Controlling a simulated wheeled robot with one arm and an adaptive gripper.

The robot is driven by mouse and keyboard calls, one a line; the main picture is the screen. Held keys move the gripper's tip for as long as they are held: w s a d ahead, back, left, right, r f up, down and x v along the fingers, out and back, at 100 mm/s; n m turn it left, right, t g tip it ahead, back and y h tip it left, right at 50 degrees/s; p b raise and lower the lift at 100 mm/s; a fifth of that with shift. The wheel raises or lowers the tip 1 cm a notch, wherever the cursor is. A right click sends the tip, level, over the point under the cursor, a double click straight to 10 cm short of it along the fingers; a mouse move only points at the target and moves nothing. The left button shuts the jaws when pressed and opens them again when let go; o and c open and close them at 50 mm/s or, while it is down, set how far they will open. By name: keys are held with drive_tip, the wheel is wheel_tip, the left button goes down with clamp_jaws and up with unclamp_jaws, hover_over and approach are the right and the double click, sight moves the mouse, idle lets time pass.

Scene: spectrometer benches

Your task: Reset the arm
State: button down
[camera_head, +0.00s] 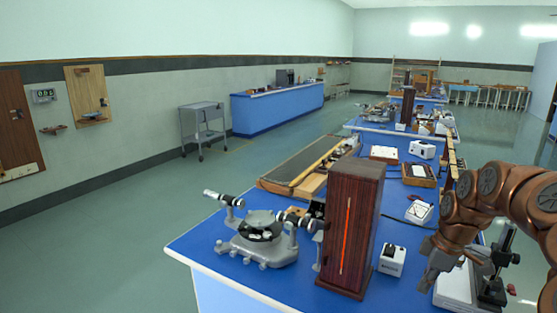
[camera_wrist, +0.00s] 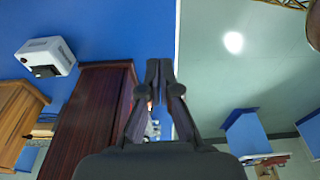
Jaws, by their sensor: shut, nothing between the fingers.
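My arm is copper-coloured and reaches in from the right in the head view. My gripper (camera_head: 428,275) hangs over the right part of the near blue bench (camera_head: 215,255), right of a small white box with a black top (camera_head: 392,260). In the wrist view my gripper (camera_wrist: 159,68) shows dark fingers with their tips together and nothing held. Behind the fingers in that view is the dark wooden lamp housing (camera_wrist: 95,115), which stands upright in the head view (camera_head: 365,215) with a glowing orange slit.
A grey spectrometer (camera_head: 262,235) stands left of the housing. A black stand on a white base (camera_head: 490,285) is close beside my arm. White meters (camera_head: 419,212) and wooden boxes lie farther back. A grey cart (camera_head: 202,128) stands on open floor at the left.

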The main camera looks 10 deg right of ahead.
drive_tip(key=s+a+r+m+g, duration=0.15)
drive_tip(key=s+a, duration=0.25)
drive_tip(key=a, duration=0.6)
drive_tip(key=s+a+r+m, duration=0.15)
drive_tip(key=s+a, duration=0.25)
drive_tip(key=a, duration=0.5)
drive_tip(key=s+a+f+m, duration=0.2)
drive_tip(key=s+a+m, duration=0.1)
drive_tip(key=s, duration=0.5)
drive_tip(key=s+a+f+m+g+h, duration=0.1)
drive_tip(key=s+a+m, duration=0.2)
drive_tip(key=s, duration=0.6)
drive_tip(key=shift+a+f+m+h, duration=0.3)
drive_tip(key=shift+a+f+m, duration=0.1)
drive_tip(key=shift+a, duration=0.25)
drive_tip(key=shift+g, duration=0.25)
